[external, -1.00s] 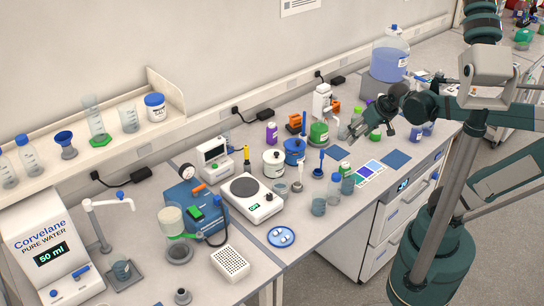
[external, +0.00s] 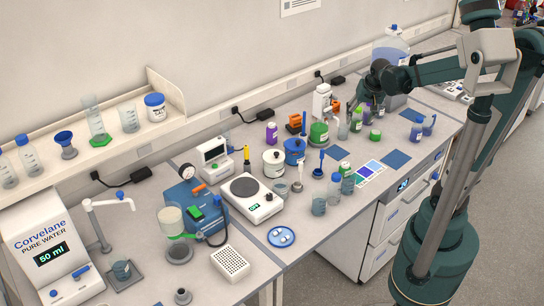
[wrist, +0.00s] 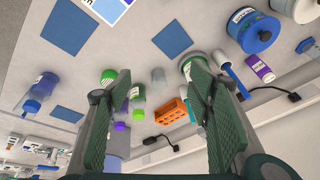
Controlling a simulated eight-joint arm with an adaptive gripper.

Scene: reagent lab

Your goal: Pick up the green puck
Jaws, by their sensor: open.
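The green puck (external: 375,135) sits on the bench below my gripper (external: 366,112), toward the front. In the wrist view the puck (wrist: 108,77) shows just beyond the tip of the left finger, outside the space between the fingers. My gripper (wrist: 160,82) is open, with nothing held between its two dark green ribbed fingers. In the external view the arm and nearby bottles partly hide the fingertips.
A clear vessel (wrist: 158,76) and an orange rack (wrist: 172,109) show between the fingers. A green-capped bottle (wrist: 134,94) is close to the puck. Blue mats (external: 397,159) lie on clear bench in front.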

